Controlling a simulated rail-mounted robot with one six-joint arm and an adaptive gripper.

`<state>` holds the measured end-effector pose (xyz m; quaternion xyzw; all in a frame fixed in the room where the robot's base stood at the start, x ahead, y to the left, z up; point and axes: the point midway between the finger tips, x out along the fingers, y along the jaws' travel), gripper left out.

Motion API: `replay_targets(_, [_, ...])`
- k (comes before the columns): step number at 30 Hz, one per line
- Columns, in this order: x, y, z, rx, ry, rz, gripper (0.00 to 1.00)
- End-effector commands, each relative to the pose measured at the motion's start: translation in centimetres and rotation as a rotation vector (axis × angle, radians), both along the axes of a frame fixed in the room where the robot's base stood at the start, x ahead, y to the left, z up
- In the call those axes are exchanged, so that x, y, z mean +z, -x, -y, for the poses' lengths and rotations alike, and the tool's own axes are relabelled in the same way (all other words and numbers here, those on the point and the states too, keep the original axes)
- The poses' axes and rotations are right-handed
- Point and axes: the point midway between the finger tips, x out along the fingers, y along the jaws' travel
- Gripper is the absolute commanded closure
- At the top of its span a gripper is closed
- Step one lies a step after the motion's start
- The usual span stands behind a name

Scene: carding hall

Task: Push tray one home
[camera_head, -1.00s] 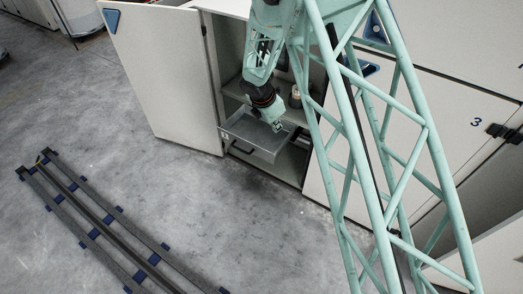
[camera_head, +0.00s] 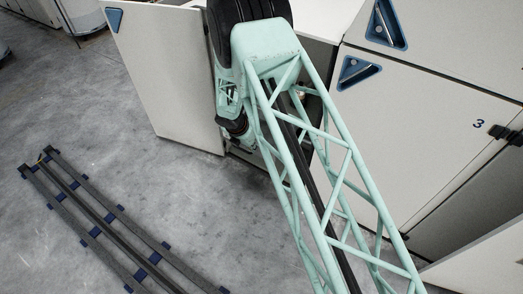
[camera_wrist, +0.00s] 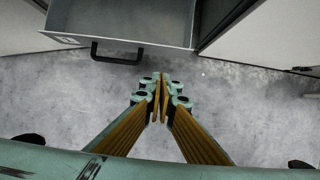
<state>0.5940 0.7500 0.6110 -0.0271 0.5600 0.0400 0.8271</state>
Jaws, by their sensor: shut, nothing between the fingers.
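The grey metal tray (camera_wrist: 130,39) shows at the top of the wrist view, sticking out of the open cabinet. Its front bears a black bar handle (camera_wrist: 117,56) and a small label at the left that I cannot read. My gripper (camera_wrist: 161,84) is shut and empty. In the wrist view it shows over the floor below the tray's front, to the right of the handle, with a visible gap in the picture. In the head view, my arm hides most of the tray and I cannot make out the fingertips.
The cabinet door (camera_head: 165,75) stands open at the left. A closed door marked 3 (camera_head: 430,125) is at the right. A dark rail with blue clips (camera_head: 100,220) lies on the floor at lower left. The concrete floor (camera_head: 200,205) between is clear.

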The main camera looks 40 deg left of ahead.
Motion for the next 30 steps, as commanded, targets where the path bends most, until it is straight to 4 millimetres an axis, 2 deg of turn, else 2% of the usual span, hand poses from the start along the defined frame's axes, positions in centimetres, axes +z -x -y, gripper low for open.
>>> replay_targets(8, [-0.4, -0.1, 0.0, -0.001, 0.001, 0.0, 1.0])
replay_targets(14, [-1.6, -0.6, -0.1, -0.001, 0.0, 0.0, 1.0])
replay_targets(30, [-7.6, -3.0, -0.2, -0.001, 0.001, 0.0, 1.0])
